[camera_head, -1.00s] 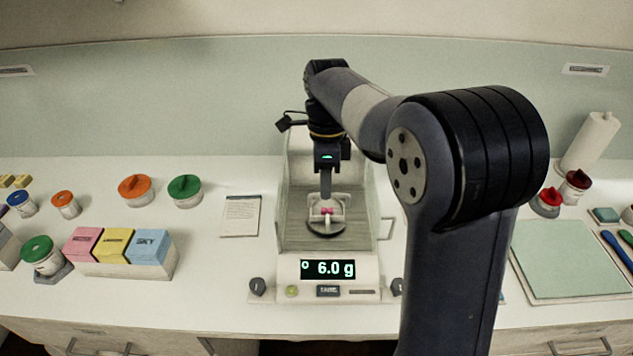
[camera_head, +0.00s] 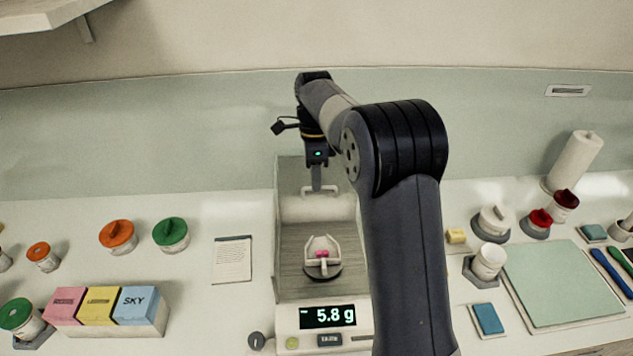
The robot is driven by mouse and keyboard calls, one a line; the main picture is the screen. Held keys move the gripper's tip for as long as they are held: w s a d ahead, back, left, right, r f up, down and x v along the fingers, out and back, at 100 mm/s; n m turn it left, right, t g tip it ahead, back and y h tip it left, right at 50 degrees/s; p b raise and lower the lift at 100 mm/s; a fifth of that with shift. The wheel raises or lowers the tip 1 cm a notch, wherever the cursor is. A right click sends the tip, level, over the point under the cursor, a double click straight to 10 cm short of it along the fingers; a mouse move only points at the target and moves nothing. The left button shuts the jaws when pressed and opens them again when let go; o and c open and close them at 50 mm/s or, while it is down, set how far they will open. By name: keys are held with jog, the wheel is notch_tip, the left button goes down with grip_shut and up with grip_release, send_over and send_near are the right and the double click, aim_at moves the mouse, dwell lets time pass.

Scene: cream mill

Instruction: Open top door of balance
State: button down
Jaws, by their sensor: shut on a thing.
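The balance (camera_head: 288,318) stands on the counter in the middle, its display (camera_head: 328,316) reading about 5.8 g. Its draft chamber has clear walls. A white handle (camera_head: 332,190) of the top door is at the chamber's rear. My gripper (camera_head: 317,188) points down and is shut on this handle; its fingertips are small and partly merge with it. Inside the chamber, a pale holder (camera_head: 323,242) with a small pink thing (camera_head: 322,253) sits on the round dark pan (camera_head: 323,271). The front part of the chamber top looks uncovered, though the clear door's edge is hard to see.
My arm hides the balance's right side. Left are orange-lidded (camera_head: 118,236) and green-lidded (camera_head: 171,234) jars, a card (camera_head: 232,259) and coloured boxes (camera_head: 141,305). Right are white containers (camera_head: 488,261), a green mat (camera_head: 556,282) and a paper roll (camera_head: 573,160). The wall is close behind.

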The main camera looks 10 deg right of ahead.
dwell(0.3)
jog(key=c, duration=1.5)
grip_release()
jog(key=shift+w+r, duration=0.1)
jog(key=r, duration=0.3)
jog(key=w+r, duration=0.1)
jog(key=r, duration=0.3)
jog(key=w+r, duration=0.1)
jog(key=r, duration=0.2)
jog(key=shift+r, duration=0.2)
jog(key=shift+s+f, duration=0.35)
jog(key=shift+f, duration=1.4)
jog(key=shift+s+f, duration=0.35)
jog(key=shift+f, duration=1.45)
jog(key=shift+s+f, duration=0.35)
jog(key=shift+f, duration=1.4)
jog(key=shift+r, duration=0.15)
